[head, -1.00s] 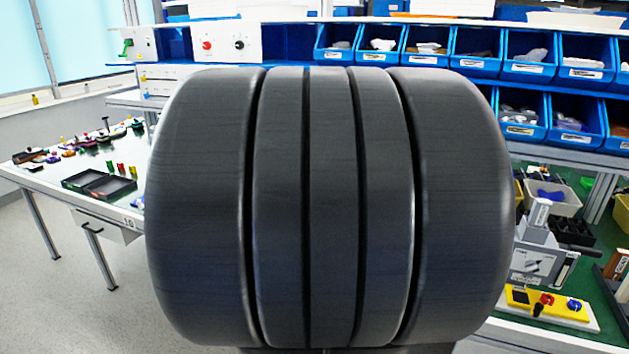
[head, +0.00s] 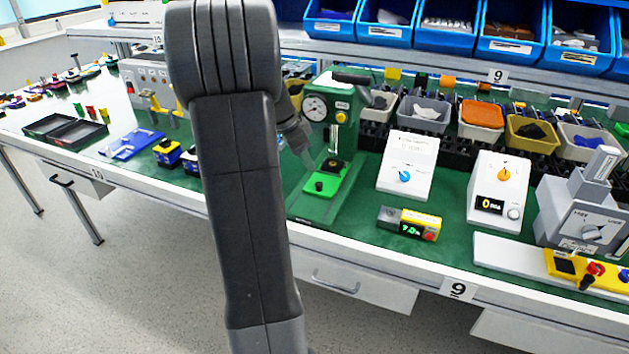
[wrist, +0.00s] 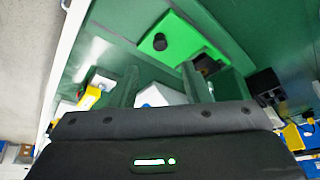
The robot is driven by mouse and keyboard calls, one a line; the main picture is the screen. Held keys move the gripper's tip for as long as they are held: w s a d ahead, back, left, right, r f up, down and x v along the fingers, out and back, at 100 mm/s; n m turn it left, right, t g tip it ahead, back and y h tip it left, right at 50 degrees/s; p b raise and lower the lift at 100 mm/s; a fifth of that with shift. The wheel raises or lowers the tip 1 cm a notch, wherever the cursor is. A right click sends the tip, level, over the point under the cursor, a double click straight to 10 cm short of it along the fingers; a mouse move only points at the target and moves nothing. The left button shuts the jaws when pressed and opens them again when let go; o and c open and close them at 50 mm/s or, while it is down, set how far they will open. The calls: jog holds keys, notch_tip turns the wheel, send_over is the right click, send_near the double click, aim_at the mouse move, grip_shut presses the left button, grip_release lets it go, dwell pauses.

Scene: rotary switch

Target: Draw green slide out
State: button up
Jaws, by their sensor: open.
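The green slide (head: 327,179) is a flat bright green plate with a black knob. It sits low at the front of a green bench device (head: 332,120) with a round dial gauge. In the wrist view the green slide (wrist: 193,45) lies beyond the fingertips, its black knob (wrist: 160,41) upright near its left end. My gripper (wrist: 160,66) is open, with its two fingers apart and the slide not between them. In the head view my gripper (head: 305,155) is partly hidden behind my arm, just left of the slide. I cannot tell its exact height above the bench.
A white box with a blue knob (head: 408,165) and a small yellow-grey unit with a display (head: 410,224) stand right of the device. A blue tool (head: 131,144) and a black tray (head: 65,131) lie to the left. Blue bins (head: 448,20) line the shelf above.

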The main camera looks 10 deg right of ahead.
aim_at(319, 183)
jog(key=x, duration=0.9)
jog(key=shift+f, duration=0.15)
jog(key=shift+b, duration=0.3)
grip_shut()
